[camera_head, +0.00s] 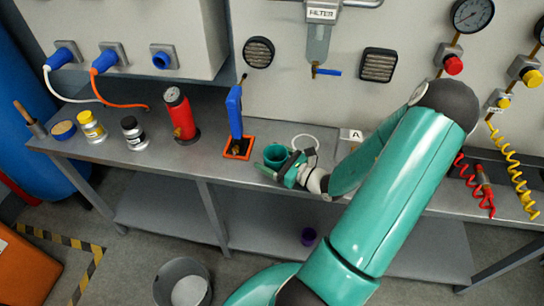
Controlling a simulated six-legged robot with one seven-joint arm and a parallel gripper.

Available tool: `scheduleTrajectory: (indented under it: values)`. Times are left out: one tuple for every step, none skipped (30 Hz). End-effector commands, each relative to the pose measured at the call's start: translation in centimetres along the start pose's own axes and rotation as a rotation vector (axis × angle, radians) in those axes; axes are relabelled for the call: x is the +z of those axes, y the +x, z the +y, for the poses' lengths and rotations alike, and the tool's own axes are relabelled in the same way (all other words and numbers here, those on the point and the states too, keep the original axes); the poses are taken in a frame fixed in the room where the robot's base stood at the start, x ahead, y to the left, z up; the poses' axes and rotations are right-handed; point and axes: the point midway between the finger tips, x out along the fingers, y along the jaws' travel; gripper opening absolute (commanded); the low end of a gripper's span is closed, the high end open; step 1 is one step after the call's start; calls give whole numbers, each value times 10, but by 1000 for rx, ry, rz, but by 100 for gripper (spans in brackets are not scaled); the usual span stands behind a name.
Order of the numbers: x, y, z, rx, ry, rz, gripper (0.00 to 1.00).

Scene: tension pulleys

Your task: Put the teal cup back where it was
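The teal cup (275,153) is upright at the front part of the workbench, right of the orange square frame. My gripper (281,165) reaches it from the lower right, with a dark finger on either side of the cup, and appears shut on it. The fingers and palm hide the cup's lower part, so I cannot tell whether its base touches the bench. A white ring (305,143) lies on the bench just behind and right of the cup, empty inside, left of a small label "A" (351,135).
A red cylinder (179,115) and small jars (134,132) stand further left. A grey bin (181,283) is on the floor.

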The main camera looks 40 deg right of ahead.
Motion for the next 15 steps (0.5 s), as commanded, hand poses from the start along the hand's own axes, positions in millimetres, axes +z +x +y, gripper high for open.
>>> scheduleTrajectory:
  values:
    - [0,0,0,0,0,0,84]
    - [0,0,0,0,0,0,84]
    - [0,0,0,0,0,0,84]
    - [0,0,0,0,0,0,84]
    - [0,0,-1,1,0,0,84]
    - [0,0,-1,1,0,0,84]
    - [0,0,-1,1,0,0,84]
    - [0,0,-1,1,0,0,84]
    - [1,0,-1,1,0,0,84]
    - [2,0,-1,1,0,0,84]
    - [4,0,-2,1,-1,0,84]
    - [4,-3,-2,0,0,1,84]
    - [3,-7,-2,-1,0,1,84]
    - [3,-10,-2,0,-1,2,84]
    - [4,-17,-2,-1,-1,1,84]
